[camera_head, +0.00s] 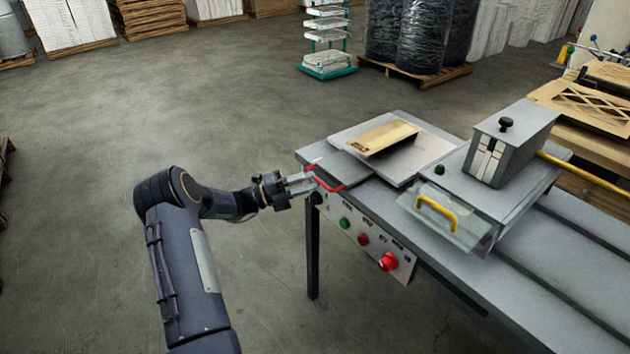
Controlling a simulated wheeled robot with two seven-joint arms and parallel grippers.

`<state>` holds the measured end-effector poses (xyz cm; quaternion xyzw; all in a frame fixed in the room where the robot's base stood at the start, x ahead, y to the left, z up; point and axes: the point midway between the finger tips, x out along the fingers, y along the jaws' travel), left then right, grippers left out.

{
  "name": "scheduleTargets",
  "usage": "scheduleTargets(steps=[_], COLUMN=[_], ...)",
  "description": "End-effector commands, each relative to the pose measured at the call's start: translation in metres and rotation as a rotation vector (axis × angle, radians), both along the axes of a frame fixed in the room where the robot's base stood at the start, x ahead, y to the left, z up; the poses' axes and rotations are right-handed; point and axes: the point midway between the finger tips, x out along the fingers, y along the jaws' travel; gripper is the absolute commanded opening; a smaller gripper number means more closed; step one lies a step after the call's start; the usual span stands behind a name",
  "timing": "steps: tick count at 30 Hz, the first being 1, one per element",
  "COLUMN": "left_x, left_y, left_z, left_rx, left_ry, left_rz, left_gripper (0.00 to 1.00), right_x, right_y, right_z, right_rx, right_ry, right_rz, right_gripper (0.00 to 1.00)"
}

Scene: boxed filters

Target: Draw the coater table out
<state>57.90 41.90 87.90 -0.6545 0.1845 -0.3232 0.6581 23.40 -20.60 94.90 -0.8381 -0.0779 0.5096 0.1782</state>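The coater table, a flat grey plate (338,165) with a red handle (328,186) on its near left edge, lies at the left end of the long grey machine bench. A paler plate (423,157) lies over part of it, with a flat tan filter box (383,137) on top. My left gripper (308,183) is at the red handle, its fingertips reaching the bar. The fingers are small here, and I cannot tell whether they are closed on it. My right gripper is not in view.
A guard with a yellow handle (437,213) and a grey coater box (510,145) stand right of the plate. A button panel (366,238) hangs on the bench front below the handle. The concrete floor left of the bench is clear.

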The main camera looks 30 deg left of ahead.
Motion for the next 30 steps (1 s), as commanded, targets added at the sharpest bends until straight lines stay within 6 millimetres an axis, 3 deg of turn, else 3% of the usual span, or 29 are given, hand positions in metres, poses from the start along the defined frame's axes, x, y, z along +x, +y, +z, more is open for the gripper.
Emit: scheduleTargets(steps=[6, 11, 26, 30], left_x=[-0.025, -0.032, -0.032, -0.032], left_y=[0.024, 0.031, 0.031, 0.016], left_z=[-0.006, -0.008, -0.008, 0.007], left_rx=[0.002, 0.002, 0.002, 0.075], left_ry=[0.0, 0.0, 0.0, -0.028], left_rz=[0.003, 0.003, 0.002, -0.027], left_gripper=[0.31, 0.31, 0.31, 0.31], right_x=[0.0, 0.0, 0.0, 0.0], right_y=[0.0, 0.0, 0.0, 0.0], right_z=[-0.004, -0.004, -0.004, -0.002], right_rx=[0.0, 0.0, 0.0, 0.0], right_ry=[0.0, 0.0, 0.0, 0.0], right_rz=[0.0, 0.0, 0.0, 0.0], right_gripper=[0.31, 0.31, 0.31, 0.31])
